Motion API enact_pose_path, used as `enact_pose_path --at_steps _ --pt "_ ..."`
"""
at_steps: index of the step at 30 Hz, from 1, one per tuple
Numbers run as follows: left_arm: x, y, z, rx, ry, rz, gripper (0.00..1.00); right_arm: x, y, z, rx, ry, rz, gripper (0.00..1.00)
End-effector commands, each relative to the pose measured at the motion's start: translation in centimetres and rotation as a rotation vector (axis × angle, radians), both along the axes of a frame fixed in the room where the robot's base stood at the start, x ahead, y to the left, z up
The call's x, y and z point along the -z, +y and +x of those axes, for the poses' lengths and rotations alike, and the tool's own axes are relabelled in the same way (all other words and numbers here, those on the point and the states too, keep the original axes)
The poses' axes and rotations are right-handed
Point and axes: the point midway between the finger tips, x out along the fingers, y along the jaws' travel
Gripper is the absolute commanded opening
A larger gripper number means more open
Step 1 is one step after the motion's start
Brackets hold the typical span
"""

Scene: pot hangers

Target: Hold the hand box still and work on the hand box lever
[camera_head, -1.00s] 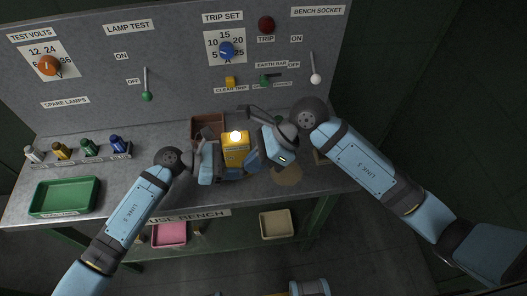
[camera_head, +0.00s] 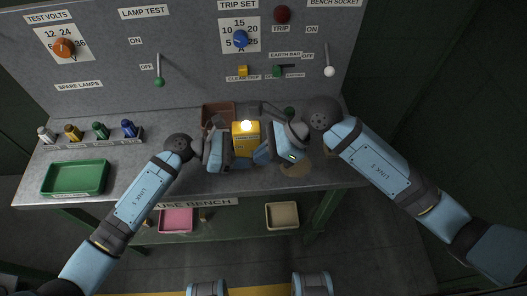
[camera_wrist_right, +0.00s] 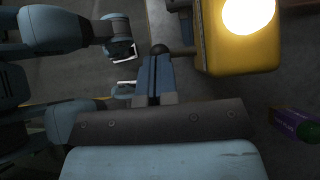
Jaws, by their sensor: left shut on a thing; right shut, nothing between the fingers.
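The hand box (camera_head: 246,143) is a yellow box with a glowing lamp on top, above the grey bench. My left gripper (camera_head: 230,156) is at its left side, shut on it. My right gripper (camera_head: 264,153) is at its right side, shut and empty. In the right wrist view the hand box (camera_wrist_right: 240,45) fills the upper right. A dark round knob on a short stem, which looks like the hand box lever (camera_wrist_right: 159,49), sticks out from its side. The shut right fingers (camera_wrist_right: 153,76) point at this knob, very close; I cannot tell whether they touch.
A brown tray (camera_head: 217,112) stands behind the hand box. A green tray (camera_head: 75,178) and a rack of several spare lamps (camera_head: 95,137) are at the left. The panel (camera_head: 190,85) with switches and dials rises behind. A purple-green cylinder (camera_wrist_right: 297,125) lies right in the wrist view.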

Motion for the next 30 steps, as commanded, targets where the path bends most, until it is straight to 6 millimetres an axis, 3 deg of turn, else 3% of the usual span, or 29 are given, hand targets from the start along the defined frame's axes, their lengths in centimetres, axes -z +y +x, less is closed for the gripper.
enact_pose_path --at_steps 12,20,30 --pt "-0.1 -0.1 0.0 0.000 0.000 -0.001 0.00 1.2 0.0 -1.0 -0.004 -0.170 -0.001 0.00" --pt "-0.1 -0.1 0.0 0.000 0.000 -0.001 0.00 2.6 0.0 -1.5 -0.003 -0.167 -0.001 0.00" --pt "-0.1 0.0 0.0 0.000 0.000 -0.001 0.00 2.4 0.0 -1.5 -0.002 -0.168 0.001 0.00"
